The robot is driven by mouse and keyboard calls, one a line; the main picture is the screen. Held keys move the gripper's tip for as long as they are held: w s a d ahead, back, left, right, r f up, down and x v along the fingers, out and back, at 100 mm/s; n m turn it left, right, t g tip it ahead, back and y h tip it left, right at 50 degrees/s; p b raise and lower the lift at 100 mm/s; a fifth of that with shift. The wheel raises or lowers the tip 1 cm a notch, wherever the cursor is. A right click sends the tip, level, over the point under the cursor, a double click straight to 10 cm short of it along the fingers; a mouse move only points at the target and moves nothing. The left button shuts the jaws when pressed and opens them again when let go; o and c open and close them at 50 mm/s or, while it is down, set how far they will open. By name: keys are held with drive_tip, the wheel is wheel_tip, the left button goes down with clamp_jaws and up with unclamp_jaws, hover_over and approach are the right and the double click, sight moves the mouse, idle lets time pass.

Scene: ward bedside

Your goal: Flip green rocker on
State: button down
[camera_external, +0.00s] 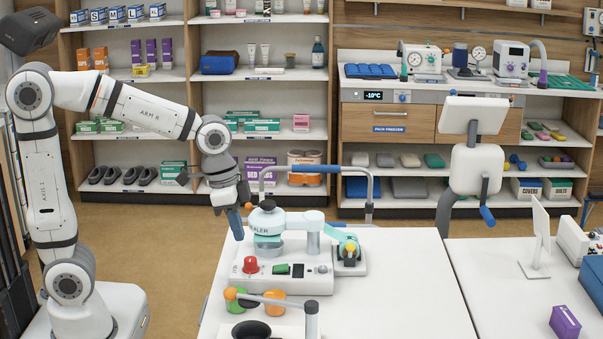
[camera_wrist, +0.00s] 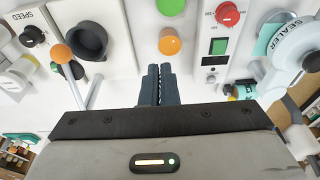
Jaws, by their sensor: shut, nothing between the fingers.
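The green rocker (camera_external: 281,269) is a small green switch on the front panel of the white sealer (camera_external: 313,288), between a red knob (camera_external: 250,265) and a dark display. In the wrist view the green rocker (camera_wrist: 218,46) lies up and to the right of my fingertips, below the red knob (camera_wrist: 228,14). My gripper (camera_external: 237,230) points down at the left of the sealer, above the table and apart from the rocker. In the wrist view my gripper (camera_wrist: 160,71) has its two dark fingers together with nothing between them. Which way the rocker is tipped is too small to tell.
The sealer's round head (camera_external: 267,220) stands near my gripper. The table's right part (camera_external: 420,290) is clear.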

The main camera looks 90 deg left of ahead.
drive_tip(key=p, duration=0.1)
hover_over(288, 264)
drive_tip(key=s, duration=0.3)
drive_tip(key=shift+s+a+f, duration=0.1)
drive_tip(key=shift+s+f, duration=0.05)
drive_tip(key=shift+f, duration=0.05)
drive_tip(key=shift+f, duration=0.1)
drive_tip(key=p+x, duration=0.2)
drive_tip(key=x, duration=1.1)
drive_tip(key=shift+f, duration=0.45)
